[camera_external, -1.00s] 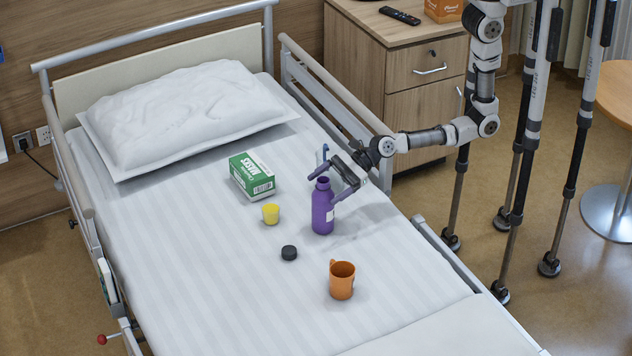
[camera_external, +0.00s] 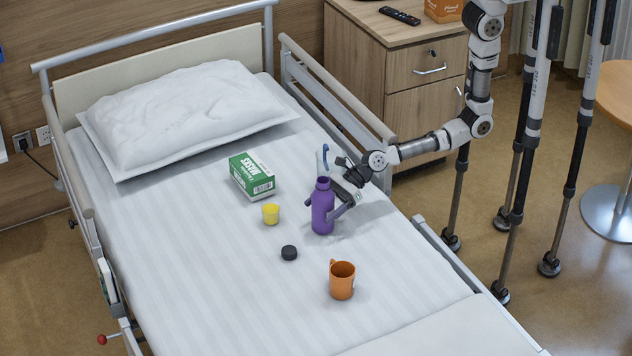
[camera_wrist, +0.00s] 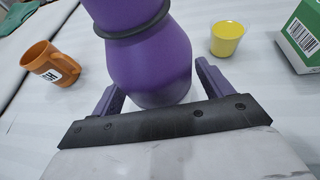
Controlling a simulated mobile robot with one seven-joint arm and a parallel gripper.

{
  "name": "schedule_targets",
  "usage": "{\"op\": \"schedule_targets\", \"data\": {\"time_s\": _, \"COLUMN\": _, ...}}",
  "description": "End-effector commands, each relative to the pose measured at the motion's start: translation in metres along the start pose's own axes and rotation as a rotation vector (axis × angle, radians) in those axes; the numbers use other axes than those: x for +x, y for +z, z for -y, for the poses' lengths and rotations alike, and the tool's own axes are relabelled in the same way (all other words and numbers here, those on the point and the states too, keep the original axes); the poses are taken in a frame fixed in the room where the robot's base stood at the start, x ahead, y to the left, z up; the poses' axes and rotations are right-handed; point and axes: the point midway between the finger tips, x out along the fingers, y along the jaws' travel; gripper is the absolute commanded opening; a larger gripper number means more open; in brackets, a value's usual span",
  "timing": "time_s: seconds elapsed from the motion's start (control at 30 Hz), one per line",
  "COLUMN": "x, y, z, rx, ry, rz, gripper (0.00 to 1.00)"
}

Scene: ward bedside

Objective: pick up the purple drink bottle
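The purple drink bottle (camera_external: 322,208) stands upright on the bed, with no cap on its neck. A black band rings it in the wrist view (camera_wrist: 152,58). My gripper (camera_external: 328,206) is low at the bottle, with one purple finger on each side of it. In the wrist view my gripper (camera_wrist: 157,80) is open around the bottle; a gap shows at the right finger, while contact at the left finger cannot be told. The bottle's top is cut off in the wrist view.
An orange mug (camera_external: 342,280), a black cap (camera_external: 289,253), a yellow cup (camera_external: 271,214) and a green mask box (camera_external: 251,176) stand around the bottle on the bed (camera_external: 200,270). The front left of the bed is clear.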

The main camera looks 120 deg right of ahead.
Motion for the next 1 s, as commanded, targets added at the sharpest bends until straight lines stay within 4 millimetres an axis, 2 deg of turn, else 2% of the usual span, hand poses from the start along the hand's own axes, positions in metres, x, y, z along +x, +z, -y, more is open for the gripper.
{"op": "schedule_targets", "data": {"time_s": 0.03, "x": 0.0, "y": 0.0, "z": 0.0, "rx": 0.0, "ry": 0.0, "rz": 0.0, "gripper": 0.71}}
{"op": "schedule_targets", "data": {"time_s": 0.3, "x": 0.0, "y": 0.0, "z": 0.0, "rx": -0.001, "ry": 0.0, "rz": 0.0, "gripper": 0.36}}
{"op": "schedule_targets", "data": {"time_s": 0.4, "x": 0.0, "y": 0.001, "z": 0.0, "rx": -0.001, "ry": -0.001, "rz": 0.003, "gripper": 0.26}}
{"op": "schedule_targets", "data": {"time_s": 0.73, "x": -0.001, "y": 0.003, "z": 0.0, "rx": -0.001, "ry": -0.001, "rz": 0.003, "gripper": 0.26}}
{"op": "schedule_targets", "data": {"time_s": 1.0, "x": -0.006, "y": 0.015, "z": 0.0, "rx": -0.002, "ry": -0.001, "rz": 0.004, "gripper": 0.26}}
